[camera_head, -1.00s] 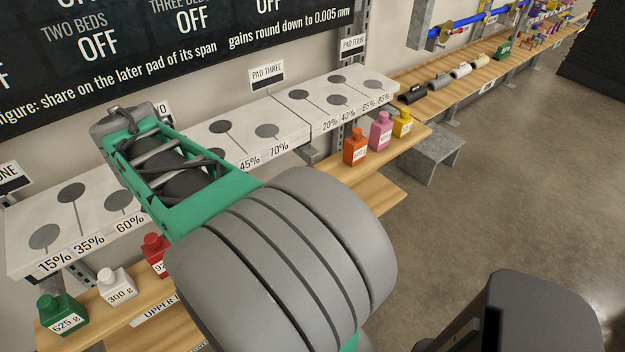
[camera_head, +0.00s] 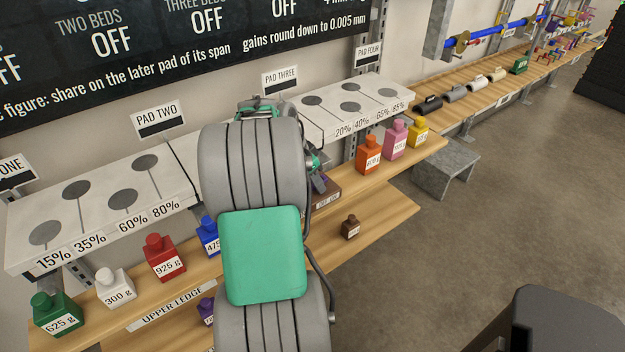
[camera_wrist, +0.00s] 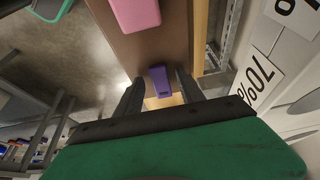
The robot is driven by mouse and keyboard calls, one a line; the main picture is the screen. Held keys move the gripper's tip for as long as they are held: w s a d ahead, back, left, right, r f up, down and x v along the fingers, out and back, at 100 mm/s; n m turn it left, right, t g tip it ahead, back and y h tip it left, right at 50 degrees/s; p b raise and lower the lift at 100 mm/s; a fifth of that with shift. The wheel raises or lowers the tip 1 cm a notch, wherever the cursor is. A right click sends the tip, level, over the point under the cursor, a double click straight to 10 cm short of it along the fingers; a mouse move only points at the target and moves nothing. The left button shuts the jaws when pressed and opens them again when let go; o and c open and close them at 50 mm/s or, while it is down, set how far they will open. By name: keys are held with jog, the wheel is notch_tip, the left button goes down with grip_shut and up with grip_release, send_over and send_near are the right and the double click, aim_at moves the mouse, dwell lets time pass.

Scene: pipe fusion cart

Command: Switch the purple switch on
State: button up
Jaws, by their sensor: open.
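The purple switch (camera_wrist: 160,81) shows in the wrist view as a small purple piece on a brown surface (camera_wrist: 160,40). My gripper (camera_wrist: 158,76) is open, with one dark finger on each side of the purple switch. I cannot tell whether the fingers touch it, or which way the switch is set. A pink piece (camera_wrist: 136,12) sits on the same brown surface, farther up the picture. A brown box (camera_head: 328,191) with a white label shows just right of the arm, partly covered.
A white pad shelf (camera_head: 150,235) runs along the wall above a wooden ledge (camera_head: 125,300). Bottles stand on the ledge, among them a red one (camera_head: 163,258) and an orange one (camera_head: 369,156). A small brown bottle (camera_head: 350,228) stands lower. Open floor (camera_head: 470,260) lies right.

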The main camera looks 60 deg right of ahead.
jog(key=shift+c, duration=0.5)
grip_shut()
jog(key=shift+s+d+r+t+y, duration=0.2)
jog(key=shift+d+t+y, duration=0.25)
jog(key=shift+y, duration=0.45)
jog(key=shift+r+t+y+p, duration=0.1)
jog(key=shift+t+y+p, duration=0.5)
jog(key=shift+y, duration=0.5)
jog(key=shift+o, duration=0.5)
grip_release()
